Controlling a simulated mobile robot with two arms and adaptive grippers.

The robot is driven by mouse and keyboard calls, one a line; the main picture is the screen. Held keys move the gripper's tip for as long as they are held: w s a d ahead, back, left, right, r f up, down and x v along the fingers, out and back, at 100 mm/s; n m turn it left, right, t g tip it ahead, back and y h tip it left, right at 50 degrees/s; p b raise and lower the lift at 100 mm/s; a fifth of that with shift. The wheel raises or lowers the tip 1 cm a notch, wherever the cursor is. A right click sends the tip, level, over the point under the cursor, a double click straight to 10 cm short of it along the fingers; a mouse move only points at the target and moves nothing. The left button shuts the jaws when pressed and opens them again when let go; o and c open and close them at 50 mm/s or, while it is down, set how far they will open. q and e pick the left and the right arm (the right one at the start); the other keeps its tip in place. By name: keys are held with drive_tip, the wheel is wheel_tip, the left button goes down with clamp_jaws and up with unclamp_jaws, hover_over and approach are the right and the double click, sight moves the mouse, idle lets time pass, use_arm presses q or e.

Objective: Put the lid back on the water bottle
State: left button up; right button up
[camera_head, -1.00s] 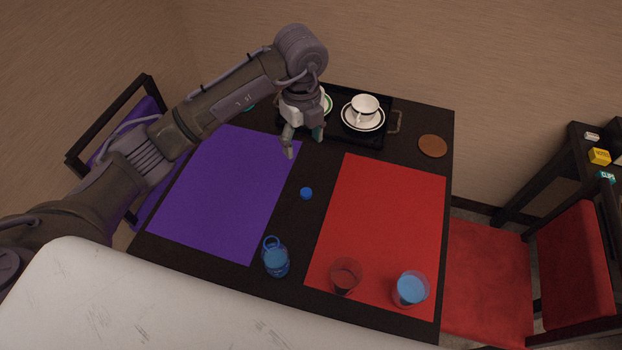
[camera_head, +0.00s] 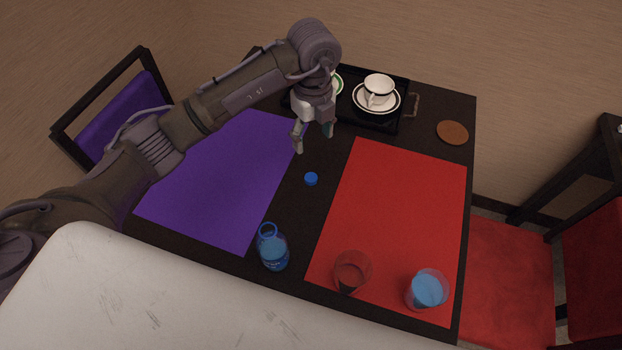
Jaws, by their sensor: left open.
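The blue lid (camera_head: 311,179) lies on the dark table between the purple mat and the red mat. The water bottle (camera_head: 273,251) is clear blue with an open neck and stands near the table's front edge, by the purple mat's near corner. My left gripper (camera_head: 313,146) is open and empty, with its fingers pointing down above the table, on the far side of the lid and apart from it. My right gripper is not in view.
A glass with dark red liquid (camera_head: 351,272) and a glass with blue liquid (camera_head: 427,290) stand on the red mat (camera_head: 398,205). The purple mat (camera_head: 215,185) is clear. A black tray (camera_head: 397,120) holds a cup (camera_head: 379,90) on a saucer. A brown coaster (camera_head: 453,132) lies at the far right.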

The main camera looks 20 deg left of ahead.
use_arm(q)
hover_over(311, 177)
drive_tip(key=f, duration=0.8)
drive_tip(key=shift+w+d+f+p, duration=0.1)
drive_tip(key=shift+w+f+p, duration=0.2)
drive_tip(key=shift+p, duration=0.1)
drive_tip(key=shift+s, duration=0.1)
drive_tip(key=shift+f, duration=0.35)
drive_tip(key=f, duration=0.2)
drive_tip(key=f+p, duration=0.1)
drive_tip(key=shift+s+f, duration=0.25)
drive_tip(key=shift+f, duration=0.5)
drive_tip(key=c, duration=0.7)
drive_tip(key=shift+c, duration=0.2)
